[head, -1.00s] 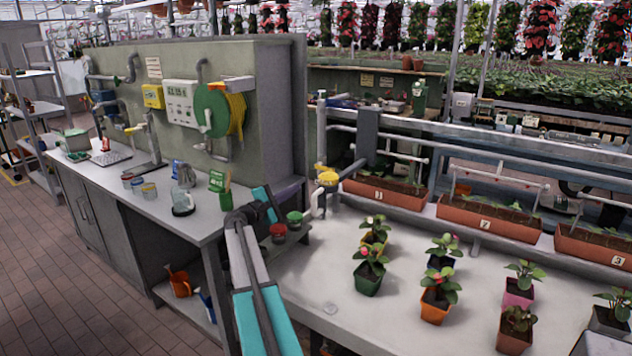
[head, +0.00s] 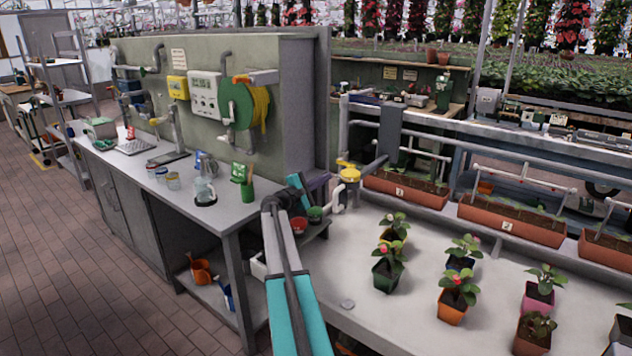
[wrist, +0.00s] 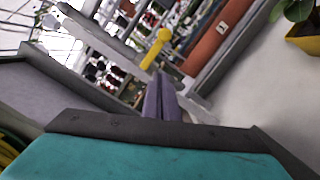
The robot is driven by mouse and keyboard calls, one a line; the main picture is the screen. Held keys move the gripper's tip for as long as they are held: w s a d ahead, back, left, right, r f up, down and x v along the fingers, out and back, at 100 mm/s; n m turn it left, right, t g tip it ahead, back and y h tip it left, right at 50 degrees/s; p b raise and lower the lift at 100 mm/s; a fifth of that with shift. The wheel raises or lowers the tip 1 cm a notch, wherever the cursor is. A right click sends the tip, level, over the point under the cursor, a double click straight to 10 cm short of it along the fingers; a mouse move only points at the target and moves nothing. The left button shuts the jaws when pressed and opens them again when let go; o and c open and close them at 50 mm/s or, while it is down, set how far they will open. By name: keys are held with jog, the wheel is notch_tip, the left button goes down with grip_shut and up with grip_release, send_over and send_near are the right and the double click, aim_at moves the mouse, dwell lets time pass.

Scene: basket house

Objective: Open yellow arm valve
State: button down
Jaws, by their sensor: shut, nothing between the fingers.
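The yellow valve (head: 348,173) sits on the grey pipe at the back left corner of the white bench. In the wrist view the yellow valve (wrist: 157,46) shows a long yellow arm with a rounded end, ahead of the fingertips. My gripper (head: 319,181) is to the left of the valve in the head view. Its purple fingers (wrist: 160,100) are shut and empty. They point towards the valve, and a gap shows between them and it. The arm's exact turn is too small to tell in the head view.
A white bent pipe (head: 338,193) is beside the valve. Potted plants (head: 387,268) stand on the white bench (head: 390,325). A grey panel wall (head: 290,120) rises at left.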

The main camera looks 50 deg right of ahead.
aim_at(344, 164)
jog(key=shift+s+d+r+p, duration=0.4)
jog(key=shift+s+d, duration=0.2)
jog(key=shift+s, duration=0.1)
jog(key=shift+s+d+r+p, duration=0.3)
jog(key=shift+s+d+p, duration=0.1)
jog(key=shift+s+d, duration=0.2)
jog(key=shift+s+d+r+p, duration=0.4)
jog(key=shift+s+d, duration=0.15)
jog(key=shift+s, duration=0.2)
